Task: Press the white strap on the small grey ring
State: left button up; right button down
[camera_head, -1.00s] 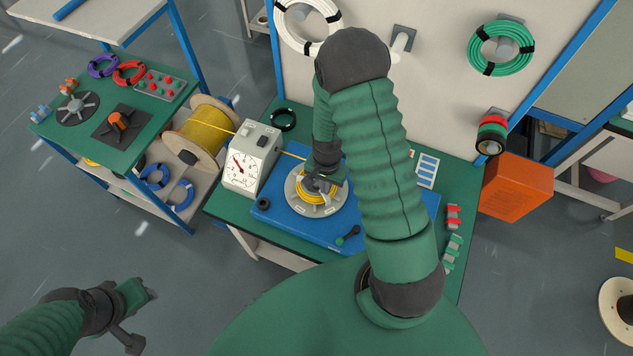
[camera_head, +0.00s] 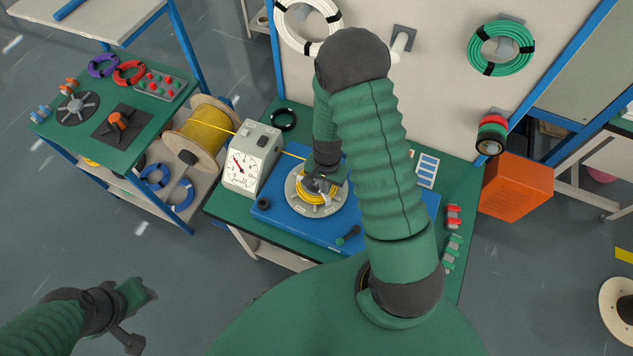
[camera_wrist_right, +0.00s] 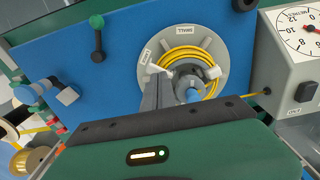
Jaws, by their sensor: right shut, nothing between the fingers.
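The small grey ring (camera_head: 300,205) lies flat on the blue panel, with a yellow cable coil (camera_head: 331,197) on it. In the right wrist view the ring (camera_wrist_right: 223,48) bears a "SMALL" label, and the coil (camera_wrist_right: 205,52) circles its hub. A white strap piece (camera_wrist_right: 160,70) shows at the coil's left, beside my fingers; part of it is hidden. My right gripper (camera_head: 318,184) is shut and empty, right over the ring; its fingers (camera_wrist_right: 168,88) reach toward the hub. My left gripper (camera_head: 135,312) hangs away from the table at lower left; its jaws are unclear.
A dial meter box (camera_head: 252,160) stands left of the ring, with yellow cable running from a wooden spool (camera_head: 200,135). A black-and-green lever (camera_head: 348,235) is on the blue panel (camera_head: 275,205) in front. Red and green clips (camera_head: 453,235) lie at the table's right edge.

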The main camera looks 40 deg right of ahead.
jog(key=shift+f+b, duration=0.6)
jog(key=shift+f, duration=0.2)
dwell(0.8)
jog(key=shift+f, duration=0.1)
jog(key=shift+f, duration=0.2)
dwell(1.6)
notch_tip(320, 180, up, 8)
jog(key=p, duration=0.7)
dwell(0.8)
